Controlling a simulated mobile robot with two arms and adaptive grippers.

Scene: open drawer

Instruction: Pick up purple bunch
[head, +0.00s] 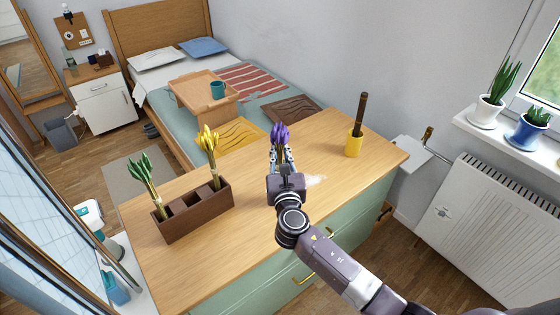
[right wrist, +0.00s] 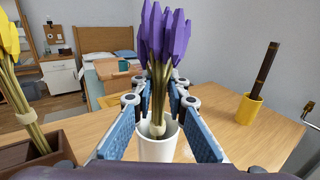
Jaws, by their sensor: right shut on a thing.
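The purple bunch (head: 280,133) has purple buds on green-brown stems. In the right wrist view the purple bunch (right wrist: 165,40) stands upright between the fingers, its stems going down into a white cup (right wrist: 158,143). My right gripper (head: 282,158) is over the middle of the wooden dresser top and hides most of the stems and the cup in the head view. In the right wrist view my right gripper (right wrist: 158,112) has its fingers on both sides of the stems, shut on them just above the cup rim. My left gripper is not in view.
A brown divided box (head: 195,212) holds a yellow bunch (head: 209,142) and a green bunch (head: 142,170) to the left. A yellow cup (head: 354,144) with a dark brown stick stands to the right. The dresser top is clear between them.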

